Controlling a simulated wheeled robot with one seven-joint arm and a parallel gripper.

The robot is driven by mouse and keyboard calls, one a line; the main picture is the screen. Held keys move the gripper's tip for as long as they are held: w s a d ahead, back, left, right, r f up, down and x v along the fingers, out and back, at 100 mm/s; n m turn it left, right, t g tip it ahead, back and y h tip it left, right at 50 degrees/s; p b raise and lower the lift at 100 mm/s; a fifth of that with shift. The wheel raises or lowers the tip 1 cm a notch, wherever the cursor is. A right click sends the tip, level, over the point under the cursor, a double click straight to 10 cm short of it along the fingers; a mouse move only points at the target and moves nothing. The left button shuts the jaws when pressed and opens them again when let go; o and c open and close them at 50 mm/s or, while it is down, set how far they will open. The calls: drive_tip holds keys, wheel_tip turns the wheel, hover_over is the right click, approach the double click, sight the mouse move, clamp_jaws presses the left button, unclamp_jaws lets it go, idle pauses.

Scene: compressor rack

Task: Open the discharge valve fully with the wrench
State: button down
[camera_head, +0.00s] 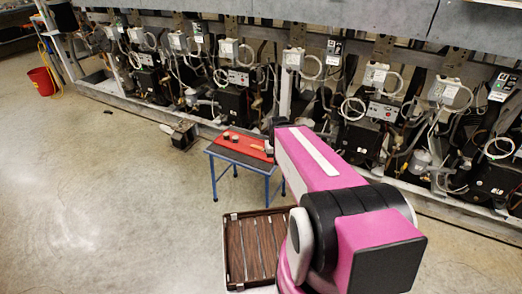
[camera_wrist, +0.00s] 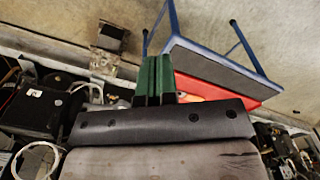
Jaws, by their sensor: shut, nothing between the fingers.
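My gripper (camera_wrist: 154,62) shows in the wrist view as two green fingers close together, shut and empty. In that view a red mat (camera_wrist: 240,94) on a blue-framed table (camera_wrist: 212,62) lies just beside and beyond the fingers. In the head view my arm reaches over the right end of this table, and the gripper is mostly hidden behind the arm. The red mat (camera_head: 243,147) carries a few small dark items near its left end. I cannot make out the wrench in either view. I cannot tell which fitting on the rack is the discharge valve.
The compressor rack (camera_head: 235,104) runs across the back with several compressors, boxes and hoses. A slatted wooden pallet or tray (camera_head: 228,250) lies on the floor in front of the table. A red bucket (camera_head: 42,81) stands far left. The floor at left is clear.

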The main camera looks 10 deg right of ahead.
sight(256, 146)
drive_tip(key=c, duration=1.2)
unclamp_jaws()
drive_tip(key=shift+w, duration=0.35)
drive_tip(key=shift+o, duration=0.9)
drive_tip(key=w+a+n, duration=0.1)
drive_tip(key=w+n, duration=0.2)
drive_tip(key=w, duration=0.4)
drive_tip(key=w+a+f+n, duration=0.1)
drive_tip(key=w+n, duration=0.3)
drive_tip(key=w, duration=0.4)
drive_tip(key=w+a+n, duration=0.3)
drive_tip(key=w, duration=0.5)
drive_tip(key=shift+a+f+n, duration=0.2)
drive_tip(key=shift+f+n, duration=0.1)
drive_tip(key=shift+f, duration=0.1)
wheel_tip(256, 146, down, 9)
drive_tip(key=shift+r, duration=0.2)
clamp_jaws()
